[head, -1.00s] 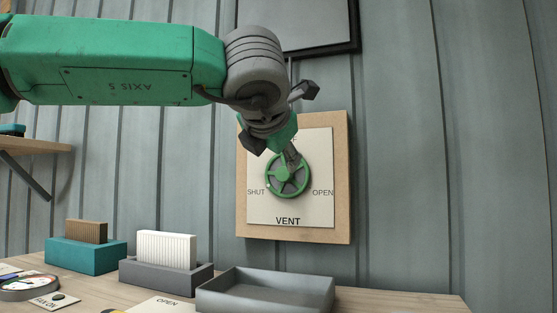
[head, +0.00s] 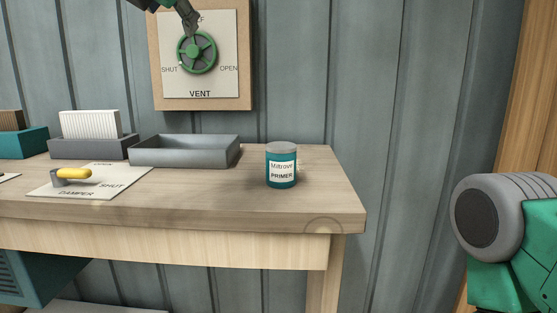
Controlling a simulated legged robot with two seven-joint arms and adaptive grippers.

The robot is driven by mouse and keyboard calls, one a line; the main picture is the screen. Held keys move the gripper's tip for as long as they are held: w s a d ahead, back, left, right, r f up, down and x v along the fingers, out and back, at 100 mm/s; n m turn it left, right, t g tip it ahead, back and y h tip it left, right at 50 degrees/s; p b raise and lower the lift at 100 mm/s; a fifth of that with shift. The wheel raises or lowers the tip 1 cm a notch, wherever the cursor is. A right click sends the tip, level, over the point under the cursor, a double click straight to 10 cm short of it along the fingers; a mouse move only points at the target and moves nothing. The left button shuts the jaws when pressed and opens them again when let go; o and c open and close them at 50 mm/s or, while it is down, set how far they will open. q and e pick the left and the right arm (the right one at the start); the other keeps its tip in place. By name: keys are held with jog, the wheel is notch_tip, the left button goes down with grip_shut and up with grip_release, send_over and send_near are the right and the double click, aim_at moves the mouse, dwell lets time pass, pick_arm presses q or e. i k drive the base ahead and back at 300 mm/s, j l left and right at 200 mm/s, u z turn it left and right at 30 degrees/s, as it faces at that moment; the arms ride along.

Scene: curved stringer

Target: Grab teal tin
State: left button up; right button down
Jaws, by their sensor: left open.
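My left gripper (head: 188,20) is only partly in view at the top edge, in front of the vent panel by the green handwheel and well above and left of the tin. It is open; most of it is cut off by the frame. Part of my right arm (head: 500,225) shows at the right edge, but its gripper is out of view.
A shallow grey tray (head: 185,151) sits left of the tin. A damper plate with a yellow-handled lever (head: 73,174) lies farther left, before a grey box of white cards (head: 92,146). The bench top (head: 225,198) is clear in front of the tin. The vent handwheel (head: 197,53) is on the wall.

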aim_at(280, 157)
jog(key=k+l, duration=0.15)
jog(key=k, duration=0.35)
jog(key=k+l, duration=0.15)
jog(key=k, duration=0.35)
